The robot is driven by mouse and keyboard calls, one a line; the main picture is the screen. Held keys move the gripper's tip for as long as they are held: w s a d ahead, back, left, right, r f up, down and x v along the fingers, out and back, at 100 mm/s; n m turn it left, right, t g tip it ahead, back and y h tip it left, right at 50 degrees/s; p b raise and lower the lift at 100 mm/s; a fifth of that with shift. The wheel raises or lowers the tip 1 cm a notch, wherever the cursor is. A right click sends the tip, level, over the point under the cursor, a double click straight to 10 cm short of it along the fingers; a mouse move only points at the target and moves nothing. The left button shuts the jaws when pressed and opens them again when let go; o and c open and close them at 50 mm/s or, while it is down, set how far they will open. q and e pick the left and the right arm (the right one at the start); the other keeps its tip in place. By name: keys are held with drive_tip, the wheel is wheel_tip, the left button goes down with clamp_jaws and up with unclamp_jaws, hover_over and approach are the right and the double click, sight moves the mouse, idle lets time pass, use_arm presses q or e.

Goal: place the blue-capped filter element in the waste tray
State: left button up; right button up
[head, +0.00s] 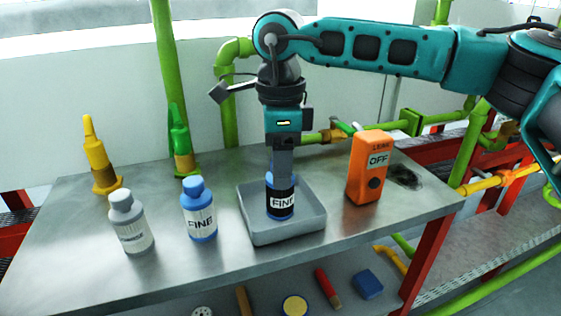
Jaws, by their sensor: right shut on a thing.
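My right gripper (282,178) points straight down over the grey waste tray (289,234) and is shut on a filter element (281,208). The held element is blue with a black band and a white label reading "FINE". It is upright within the tray's outline; I cannot tell whether its base touches the tray floor. The fingers hide most of its top, with some blue beside them. A second blue element with a blue cap (199,210) and "FINE" label stands left of the tray. A grey-capped pale element (131,222) stands further left. My left gripper is out of view.
An orange box (370,167) reading "LEAK OFF" stands right of the tray. Yellow (101,158) and green (181,145) nozzle-shaped pieces stand at the back left. A dark stain (405,177) lies at the back right. Green pipes rise behind the metal table (90,275).

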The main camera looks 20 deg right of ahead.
drive_tip(key=shift+f, duration=0.15)
drive_tip(key=o, duration=1.4)
wheel_tip(320, 180, up, 12)
drive_tip(key=shift+r+p, duration=0.2)
drive_tip(key=shift+p, duration=0.9)
drive_tip(key=shift+f, duration=0.1)
